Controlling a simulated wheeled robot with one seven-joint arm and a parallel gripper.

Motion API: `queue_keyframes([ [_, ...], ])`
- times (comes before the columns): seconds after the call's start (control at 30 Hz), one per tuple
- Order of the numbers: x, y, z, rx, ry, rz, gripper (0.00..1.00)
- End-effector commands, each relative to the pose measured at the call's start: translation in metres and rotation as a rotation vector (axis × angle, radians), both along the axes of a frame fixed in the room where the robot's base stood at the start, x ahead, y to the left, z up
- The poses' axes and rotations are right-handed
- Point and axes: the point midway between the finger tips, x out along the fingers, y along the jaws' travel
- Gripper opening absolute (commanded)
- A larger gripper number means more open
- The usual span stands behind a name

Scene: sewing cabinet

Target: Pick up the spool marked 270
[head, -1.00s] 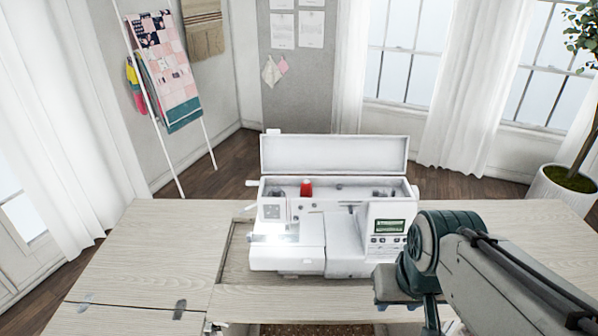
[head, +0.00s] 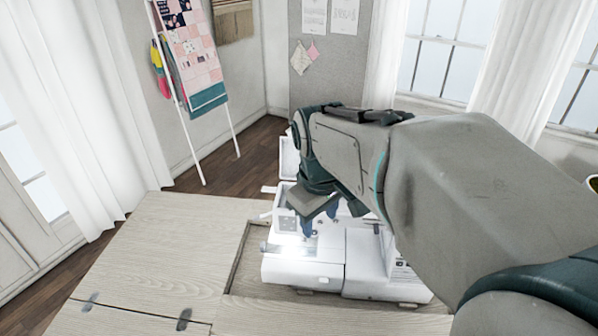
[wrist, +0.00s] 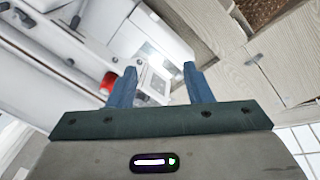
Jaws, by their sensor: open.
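A red spool (wrist: 108,82) shows in the wrist view, just left of my left finger and partly covered by it. No marking on it can be read. It sits in the top of the white sewing machine (head: 302,271), whose body fills much of the wrist view (wrist: 95,40). My arm hides the spool in the head view. My gripper (head: 320,220) is in front of the machine's upper left part, its blue fingers pointing down. In the wrist view my gripper (wrist: 160,72) is open, with nothing held between the fingers.
The machine sits in a recess of the wooden table (head: 170,240). The machine's raised lid (head: 287,158) stands behind my gripper, mostly hidden by my arm. The table left of the machine is clear. A ladder rack with a quilt (head: 195,50) stands behind.

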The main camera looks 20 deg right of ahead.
Motion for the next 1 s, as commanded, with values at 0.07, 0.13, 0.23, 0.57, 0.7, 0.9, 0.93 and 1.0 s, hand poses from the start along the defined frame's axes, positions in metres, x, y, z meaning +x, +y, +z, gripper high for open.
queue_keyframes([
  [0.07, 0.031, -0.008, 0.009, -0.028, 0.046, 0.129, 0.46],
  [0.13, 0.056, -0.016, 0.014, -0.046, 0.085, 0.255, 0.46],
  [0.23, 0.090, -0.030, 0.018, -0.053, 0.132, 0.430, 0.46],
  [0.57, 0.163, -0.083, 0.017, -0.016, 0.193, 0.845, 0.46],
  [0.7, 0.172, -0.092, 0.014, -0.004, 0.197, 0.909, 0.46],
  [0.9, 0.172, -0.094, -0.014, -0.001, 0.199, 0.921, 0.46],
  [0.93, 0.172, -0.094, -0.021, -0.001, 0.199, 0.921, 0.46],
  [1.0, 0.172, -0.094, -0.035, -0.002, 0.199, 0.919, 0.46],
])
